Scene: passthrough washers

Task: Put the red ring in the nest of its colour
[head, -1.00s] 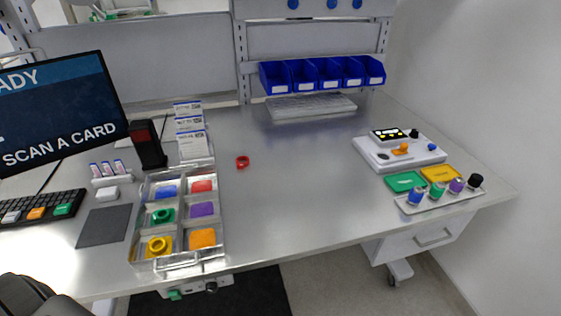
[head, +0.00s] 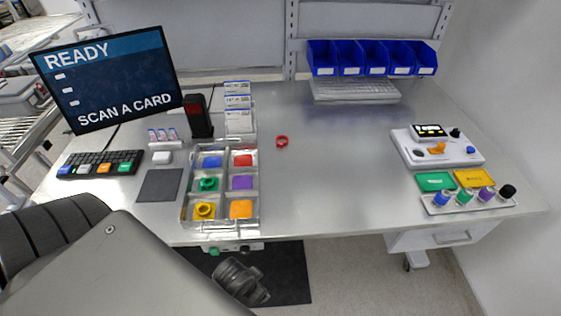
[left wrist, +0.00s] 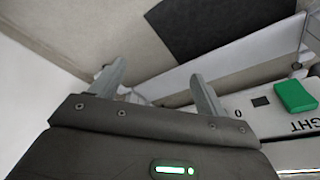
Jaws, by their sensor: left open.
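The red ring (head: 282,142) lies on the bare grey tabletop in the head view, to the right of the tray's far end. The clear tray (head: 221,222) has coloured nests in two columns. The red nest (head: 243,160) is at the far right of the tray and looks empty. A green ring (head: 208,184) and a yellow ring (head: 204,209) sit on the nests of their colours. My left gripper (left wrist: 158,88) is open and empty in the left wrist view, low beside the bench and away from the ring. My right gripper is not in view.
A card reader (head: 198,117) and a card rack (head: 238,122) stand behind the tray. A white device (head: 436,160) and a holder with several coloured pegs (head: 470,205) are at the right. The middle of the table (head: 335,180) is clear.

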